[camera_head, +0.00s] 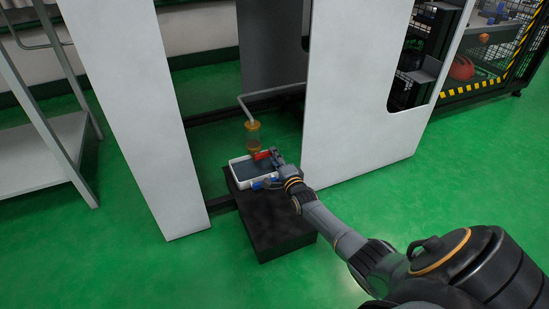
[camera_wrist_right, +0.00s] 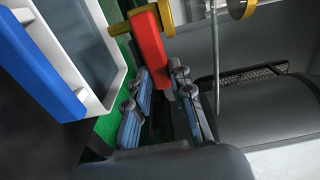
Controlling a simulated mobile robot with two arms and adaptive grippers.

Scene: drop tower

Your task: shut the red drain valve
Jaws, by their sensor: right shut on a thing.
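The red drain valve lever (camera_head: 262,155) sticks out to the right from the brass fitting under a small clear bowl (camera_head: 254,138) with an amber top. In the right wrist view the red lever (camera_wrist_right: 149,46) runs from the yellow brass valve body (camera_wrist_right: 166,12) down between my fingers. My right gripper (camera_head: 274,156) is at the lever's free end. Its blue-grey fingers (camera_wrist_right: 162,88) are shut on that end, one on each side. The fingers hide the lever's tip. My left gripper is not in view.
A tray with a white rim (camera_head: 235,173) and blue handles (camera_wrist_right: 40,70) lies below the valve on a black block (camera_head: 275,225). White panels (camera_head: 355,100) stand on both sides. A grey pipe (camera_head: 270,92) runs to the bowl.

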